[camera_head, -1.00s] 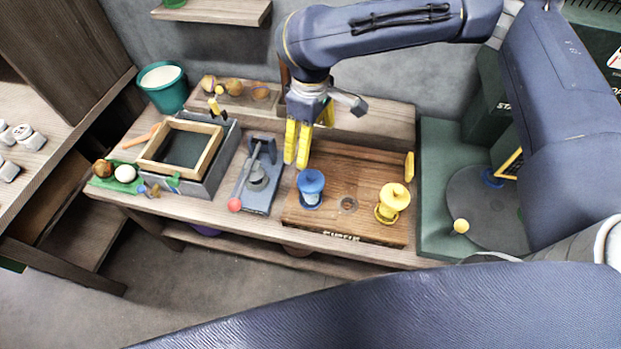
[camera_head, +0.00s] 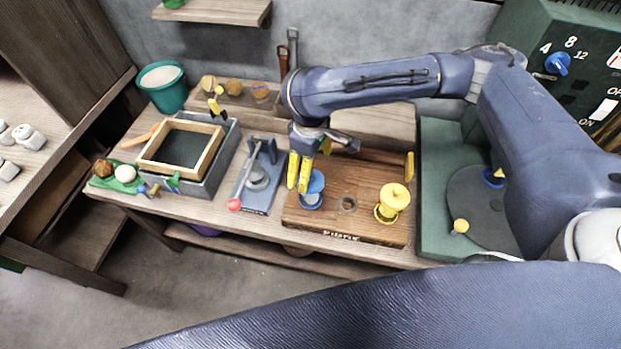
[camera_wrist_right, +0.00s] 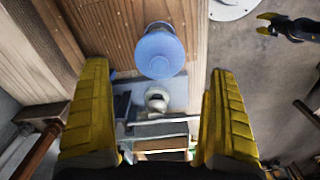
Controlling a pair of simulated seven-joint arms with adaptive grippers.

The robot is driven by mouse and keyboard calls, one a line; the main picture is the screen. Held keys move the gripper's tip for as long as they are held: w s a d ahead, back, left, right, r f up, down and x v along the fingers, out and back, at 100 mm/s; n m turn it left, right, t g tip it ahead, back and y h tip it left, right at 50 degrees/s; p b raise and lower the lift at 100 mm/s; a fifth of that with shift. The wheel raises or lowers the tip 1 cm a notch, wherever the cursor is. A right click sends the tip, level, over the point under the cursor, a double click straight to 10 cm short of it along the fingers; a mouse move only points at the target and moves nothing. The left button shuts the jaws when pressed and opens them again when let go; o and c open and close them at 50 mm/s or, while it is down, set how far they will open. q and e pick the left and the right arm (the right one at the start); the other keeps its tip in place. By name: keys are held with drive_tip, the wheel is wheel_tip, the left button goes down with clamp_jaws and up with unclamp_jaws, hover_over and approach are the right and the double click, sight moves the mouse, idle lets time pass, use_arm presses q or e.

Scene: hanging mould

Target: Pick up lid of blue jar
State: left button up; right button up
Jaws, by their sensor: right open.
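The blue jar (camera_head: 311,193) with its blue lid stands upright on the wooden board (camera_head: 355,215), at the board's left side. In the right wrist view the round blue lid (camera_wrist_right: 160,50) lies ahead of the fingers, near the middle of the gap. My right gripper (camera_head: 299,172) has yellow fingers, is open and empty, and is just left of the jar, partly covering it. The fingers also frame the right wrist view (camera_wrist_right: 155,120). A small dark shape with yellow tips, seemingly my left gripper (camera_wrist_right: 266,23), is at that view's upper right, over the floor.
A yellow jar (camera_head: 393,200) stands on the board's right side. A grey press with a red-knobbed lever (camera_head: 234,204) is left of the board. A wooden frame (camera_head: 152,165) sits in a grey tray further left. A green machine (camera_head: 437,200) stands at right.

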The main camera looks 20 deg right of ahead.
sight(311, 174)
drive_tip(key=shift+f, duration=2.6)
drive_tip(key=shift+c, duration=0.3)
drive_tip(key=c, duration=1.1)
drive_tip(key=shift+o, duration=0.2)
drive_tip(key=shift+r, duration=0.1)
